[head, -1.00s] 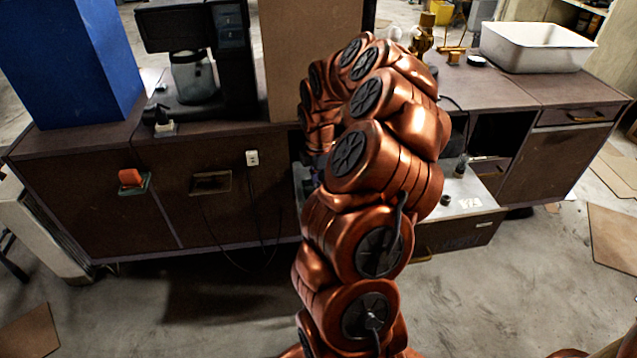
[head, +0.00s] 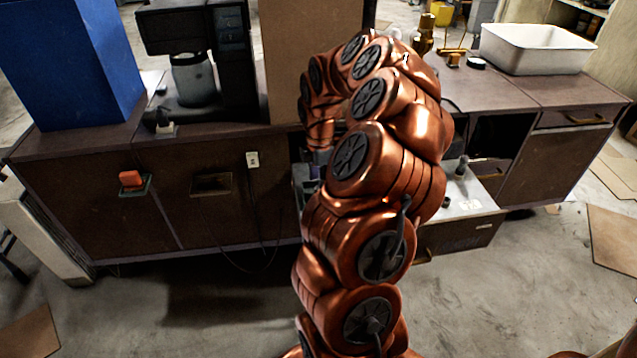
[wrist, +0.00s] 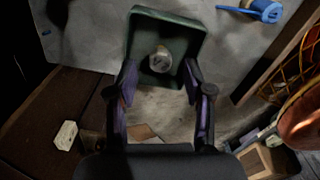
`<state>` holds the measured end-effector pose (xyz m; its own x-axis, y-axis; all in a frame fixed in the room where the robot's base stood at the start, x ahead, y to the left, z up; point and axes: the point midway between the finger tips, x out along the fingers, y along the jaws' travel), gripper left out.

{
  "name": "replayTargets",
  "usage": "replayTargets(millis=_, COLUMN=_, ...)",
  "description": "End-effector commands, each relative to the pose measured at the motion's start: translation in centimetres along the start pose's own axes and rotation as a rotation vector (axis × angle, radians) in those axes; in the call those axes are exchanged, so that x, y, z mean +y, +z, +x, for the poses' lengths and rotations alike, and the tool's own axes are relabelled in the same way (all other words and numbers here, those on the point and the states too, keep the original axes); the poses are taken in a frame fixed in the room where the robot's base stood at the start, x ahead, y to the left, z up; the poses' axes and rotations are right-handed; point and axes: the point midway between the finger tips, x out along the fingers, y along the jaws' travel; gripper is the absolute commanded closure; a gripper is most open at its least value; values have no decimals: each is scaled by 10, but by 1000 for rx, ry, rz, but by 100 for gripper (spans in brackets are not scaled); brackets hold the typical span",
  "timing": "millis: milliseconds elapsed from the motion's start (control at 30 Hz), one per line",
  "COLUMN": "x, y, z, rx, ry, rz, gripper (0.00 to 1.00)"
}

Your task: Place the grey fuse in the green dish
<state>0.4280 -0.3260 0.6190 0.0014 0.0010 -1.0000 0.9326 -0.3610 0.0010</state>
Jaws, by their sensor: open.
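The green dish (wrist: 140,35) is square with a raised rim and lies ahead of my gripper in the wrist view. A small, rounded, pale grey object (wrist: 160,59) shows inside its outline; it looks like the grey fuse, though the picture is dim. My gripper (wrist: 159,72) is open, its two purple-padded fingers on either side of the dish's near part. The grey object appears between and just beyond the fingertips, with no visible finger contact. In the head view my arm hides the dish and most of the gripper.
In the wrist view, a blue object (wrist: 266,10) lies at the top right and a white block (wrist: 66,135) at lower left. In the head view, a coffee machine (head: 230,60), a blue box (head: 70,60) and a white basin (head: 535,48) stand on the counters.

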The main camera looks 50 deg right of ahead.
Motion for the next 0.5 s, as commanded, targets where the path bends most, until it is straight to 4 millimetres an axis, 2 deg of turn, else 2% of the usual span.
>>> replayTargets(millis=400, x=1, y=-1, z=-79, rx=0, ry=4, rz=0, gripper=49)
replayTargets(millis=500, x=1, y=0, z=-93, rx=0, ry=2, rz=2, gripper=49)
